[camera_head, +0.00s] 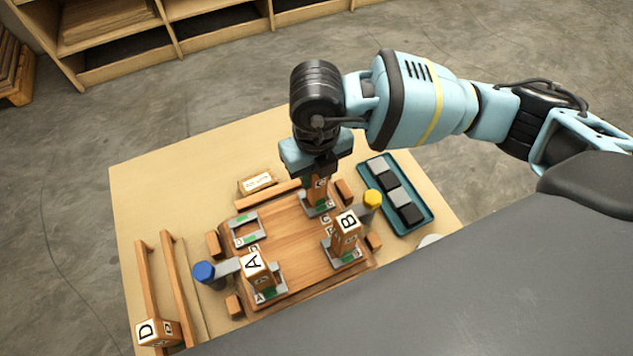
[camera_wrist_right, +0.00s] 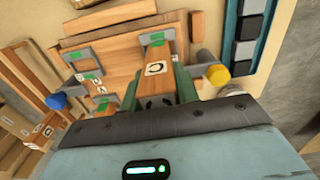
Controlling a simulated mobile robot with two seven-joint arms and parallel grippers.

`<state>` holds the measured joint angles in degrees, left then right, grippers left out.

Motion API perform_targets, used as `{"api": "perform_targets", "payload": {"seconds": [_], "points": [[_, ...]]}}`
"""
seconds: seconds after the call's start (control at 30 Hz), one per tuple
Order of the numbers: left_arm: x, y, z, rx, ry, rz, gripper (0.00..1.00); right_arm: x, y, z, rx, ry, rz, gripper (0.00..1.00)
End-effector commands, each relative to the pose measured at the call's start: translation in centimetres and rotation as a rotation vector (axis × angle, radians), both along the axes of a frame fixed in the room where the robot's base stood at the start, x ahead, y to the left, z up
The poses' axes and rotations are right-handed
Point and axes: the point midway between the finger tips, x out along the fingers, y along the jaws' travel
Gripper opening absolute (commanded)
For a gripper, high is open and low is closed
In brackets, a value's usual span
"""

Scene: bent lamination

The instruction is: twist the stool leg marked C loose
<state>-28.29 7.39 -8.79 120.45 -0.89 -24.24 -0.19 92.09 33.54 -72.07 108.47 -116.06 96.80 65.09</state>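The stool leg marked C (camera_head: 319,190) stands upright in its grey bracket at the far right corner of the wooden stool seat (camera_head: 293,240). My right gripper (camera_head: 318,176) comes down over its top from above. In the right wrist view the two green fingers of the right gripper (camera_wrist_right: 158,90) lie close on either side of leg C (camera_wrist_right: 157,82), and it looks shut on it. The fingers and palm hide part of the leg's top. Legs A (camera_head: 257,270) and B (camera_head: 345,232) stand in other brackets. My left gripper is not in view.
An empty bracket (camera_head: 243,228) is at the seat's far left. A blue knob (camera_head: 204,272) and a yellow knob (camera_head: 373,198) flank the seat. Leg D (camera_head: 158,332) lies at the table's near left. A teal tray (camera_head: 428,217) holds grey and black blocks.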

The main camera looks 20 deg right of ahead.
Motion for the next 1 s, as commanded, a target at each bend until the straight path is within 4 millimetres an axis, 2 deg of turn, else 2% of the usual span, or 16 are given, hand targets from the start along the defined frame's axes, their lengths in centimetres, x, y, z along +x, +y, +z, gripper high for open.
{"api": "perform_targets", "payload": {"seconds": [0.03,0.17,0.27,0.6,1.0], "points": [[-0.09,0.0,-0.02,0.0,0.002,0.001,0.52,-0.01,0.01,-0.01,0.0,0.0,0.0,0.2],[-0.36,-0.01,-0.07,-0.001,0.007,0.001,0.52,-0.01,0.01,-0.01,0.0,0.0,0.0,0.03],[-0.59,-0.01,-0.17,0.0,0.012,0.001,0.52,0.01,0.01,0.0,0.0,0.0,0.018,0.03],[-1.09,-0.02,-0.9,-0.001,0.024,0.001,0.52,0.0,-0.01,-0.06,0.0,0.0,0.3,0.03],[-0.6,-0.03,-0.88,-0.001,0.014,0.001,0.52,0.0,-0.02,-0.01,0.0,0.0,0.325,0.03]]}}
